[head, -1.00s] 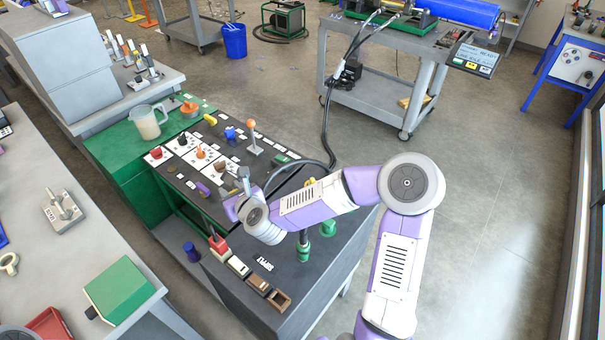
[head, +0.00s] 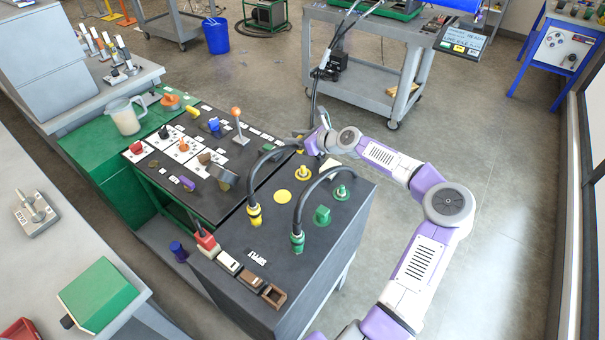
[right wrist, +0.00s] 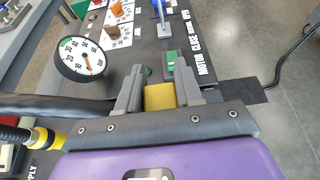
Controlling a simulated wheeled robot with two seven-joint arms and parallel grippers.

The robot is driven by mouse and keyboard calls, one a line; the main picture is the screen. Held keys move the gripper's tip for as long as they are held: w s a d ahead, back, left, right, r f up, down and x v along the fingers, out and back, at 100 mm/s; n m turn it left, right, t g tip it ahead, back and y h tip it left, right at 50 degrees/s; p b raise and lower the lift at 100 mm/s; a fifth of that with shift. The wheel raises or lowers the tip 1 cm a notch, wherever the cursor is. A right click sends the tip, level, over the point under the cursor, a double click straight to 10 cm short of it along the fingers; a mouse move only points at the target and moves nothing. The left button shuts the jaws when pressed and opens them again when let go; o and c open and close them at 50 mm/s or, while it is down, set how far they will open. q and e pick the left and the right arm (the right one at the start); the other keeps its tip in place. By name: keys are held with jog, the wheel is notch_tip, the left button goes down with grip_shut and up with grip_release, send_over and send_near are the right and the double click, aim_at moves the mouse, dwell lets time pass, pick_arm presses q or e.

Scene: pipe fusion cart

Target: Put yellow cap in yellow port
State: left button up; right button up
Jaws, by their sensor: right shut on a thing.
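My right gripper (right wrist: 160,95) is shut on the yellow cap (right wrist: 160,97), a small block between its fingers in the right wrist view. In the head view this gripper (head: 306,138) is beyond the far edge area of the dark panel, and the cap is not clear there. A yellow fitting with a raised stub (head: 303,173), which looks like the yellow port, stands on the panel just nearer than the gripper. A flat yellow disc (head: 282,196) lies beside it. The cap is apart from both. My left gripper is not in view.
A yellow hose connector (head: 254,215) and a green hose connector (head: 297,240) stand on the panel with arching black hoses. A green cap (head: 322,215) and a green port (head: 342,192) are at the right. A gauge (right wrist: 82,62) and levers stand farther left.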

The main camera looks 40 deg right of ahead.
jog(key=f+b, duration=0.3)
jog(key=f, duration=0.7)
jog(key=shift+d, duration=0.2)
jog(key=o, duration=1)
jog(key=shift+s, duration=0.15)
jog(key=p+v, duration=0.3)
jog(key=v, duration=0.9)
jog(key=shift+r, duration=0.1)
